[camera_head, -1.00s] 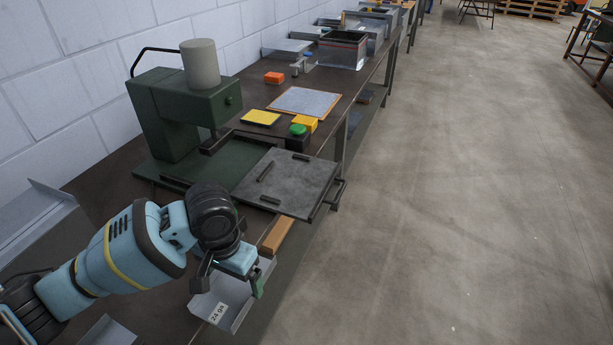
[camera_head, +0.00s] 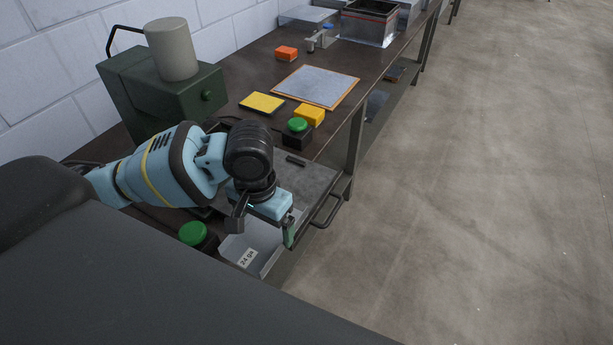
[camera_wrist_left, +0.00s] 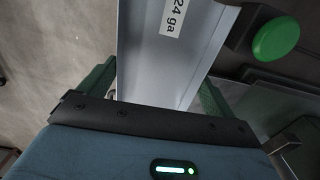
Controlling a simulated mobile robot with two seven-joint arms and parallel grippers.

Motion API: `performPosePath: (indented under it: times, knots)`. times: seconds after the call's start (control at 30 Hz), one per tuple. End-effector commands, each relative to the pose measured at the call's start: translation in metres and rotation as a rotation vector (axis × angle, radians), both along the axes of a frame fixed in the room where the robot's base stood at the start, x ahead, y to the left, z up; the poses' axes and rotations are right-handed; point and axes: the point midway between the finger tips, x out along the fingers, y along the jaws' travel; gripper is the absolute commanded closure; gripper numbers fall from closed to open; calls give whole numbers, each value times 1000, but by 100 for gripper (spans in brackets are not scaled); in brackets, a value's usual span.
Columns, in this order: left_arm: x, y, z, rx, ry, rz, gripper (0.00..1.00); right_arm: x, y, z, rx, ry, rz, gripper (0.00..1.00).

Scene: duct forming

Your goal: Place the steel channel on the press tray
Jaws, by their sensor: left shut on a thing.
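The steel channel (camera_head: 252,247) is a light grey metal piece with a "24 ga" label, held low in front of the press tray. My left gripper (camera_head: 264,226) is shut on it. In the left wrist view the channel (camera_wrist_left: 170,45) runs between the green fingers of the gripper (camera_wrist_left: 158,92). The press tray (camera_head: 313,178) is a grey plate with short dark bars and a handle at its front edge. My arm and gripper hide much of the tray. The right gripper is not in view.
The green press (camera_head: 150,95) stands at the back left. Green buttons stand near the tray, one beyond it (camera_head: 298,125) and one nearer (camera_head: 193,233). A yellow block (camera_head: 309,114), yellow pad (camera_head: 262,102) and framed grey sheet (camera_head: 316,86) lie farther along the bench. Open floor lies right.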

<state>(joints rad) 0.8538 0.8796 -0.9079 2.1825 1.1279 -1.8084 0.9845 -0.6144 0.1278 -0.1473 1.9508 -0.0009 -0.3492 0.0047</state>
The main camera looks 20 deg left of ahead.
Motion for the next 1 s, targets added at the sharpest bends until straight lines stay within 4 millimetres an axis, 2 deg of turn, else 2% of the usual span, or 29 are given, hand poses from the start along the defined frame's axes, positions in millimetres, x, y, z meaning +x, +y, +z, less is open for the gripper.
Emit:
performPosePath:
  times: [0.23, 0.37, 0.47, 1.0]
  knots:
    - [-4, 3, 2, 1, 1, 11, 36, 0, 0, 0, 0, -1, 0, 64]
    - [0, 4, 1, 1, 1, 13, 36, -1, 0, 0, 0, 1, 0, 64]
    - [14, 9, 0, 3, 1, 15, 36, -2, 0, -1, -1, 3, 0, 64]
    - [116, 45, -12, 1, 2, 14, 36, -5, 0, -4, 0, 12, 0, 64]
